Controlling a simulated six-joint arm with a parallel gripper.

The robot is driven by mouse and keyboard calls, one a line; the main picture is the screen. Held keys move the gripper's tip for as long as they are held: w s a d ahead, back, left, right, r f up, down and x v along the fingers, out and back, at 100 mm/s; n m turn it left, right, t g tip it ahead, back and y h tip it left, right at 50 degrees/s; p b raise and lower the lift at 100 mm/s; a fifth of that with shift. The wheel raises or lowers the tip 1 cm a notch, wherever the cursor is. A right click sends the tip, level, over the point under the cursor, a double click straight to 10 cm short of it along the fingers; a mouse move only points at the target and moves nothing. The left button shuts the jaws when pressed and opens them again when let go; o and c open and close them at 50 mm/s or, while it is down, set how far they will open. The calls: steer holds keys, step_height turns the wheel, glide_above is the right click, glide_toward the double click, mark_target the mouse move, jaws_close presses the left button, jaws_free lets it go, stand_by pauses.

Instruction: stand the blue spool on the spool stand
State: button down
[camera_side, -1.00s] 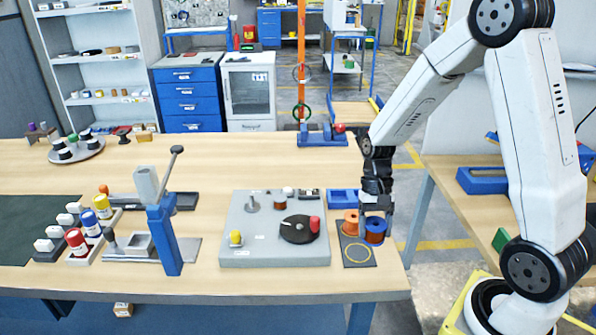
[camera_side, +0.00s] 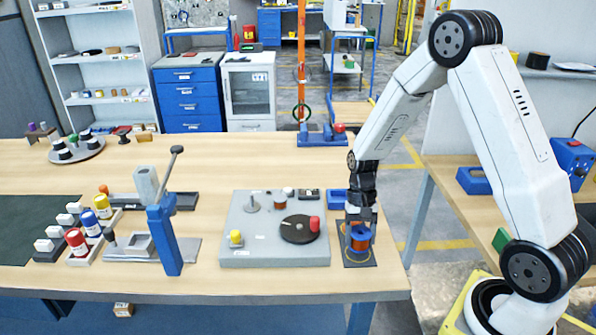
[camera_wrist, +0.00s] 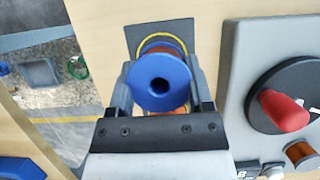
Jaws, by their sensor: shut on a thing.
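The blue spool (camera_side: 360,232), with blue flanges and copper-coloured winding, is held upright between the fingers of my gripper (camera_side: 359,226). In the wrist view the round blue top flange (camera_wrist: 160,82) with its dark centre hole sits between the two fingers. It is over the dark mat (camera_side: 348,262) at the right front of the table, and covers part of the mat's yellow ring (camera_wrist: 160,36). I cannot tell whether the spool touches the mat. A small grey post on a round base (camera_side: 252,204) stands on the grey board; I cannot tell whether this is the spool stand.
The grey board (camera_side: 275,258) left of my gripper carries a dark turntable with a red knob (camera_side: 314,223) and a yellow knob (camera_side: 236,238). A blue tray (camera_side: 337,199) is behind. A blue lever press (camera_side: 163,235) stands farther left. The table edge is close on the right.

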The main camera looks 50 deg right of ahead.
steer(key=shift+f, duration=1.05)
steer(key=shift+f, duration=0.1)
jaws_free()
steer(key=v, duration=1.2)
steer(key=shift+s+a, duration=0.1)
steer(key=shift+a, duration=0.05)
steer(key=s+a+n+t+h, duration=0.3)
steer(key=s+a+n+t, duration=0.2)
steer(key=s+a+n, duration=0.2)
steer(key=a+n, duration=0.2)
steer(key=a, duration=0.1)
steer(key=shift+s+t, duration=0.2)
steer(key=shift+t, duration=0.2)
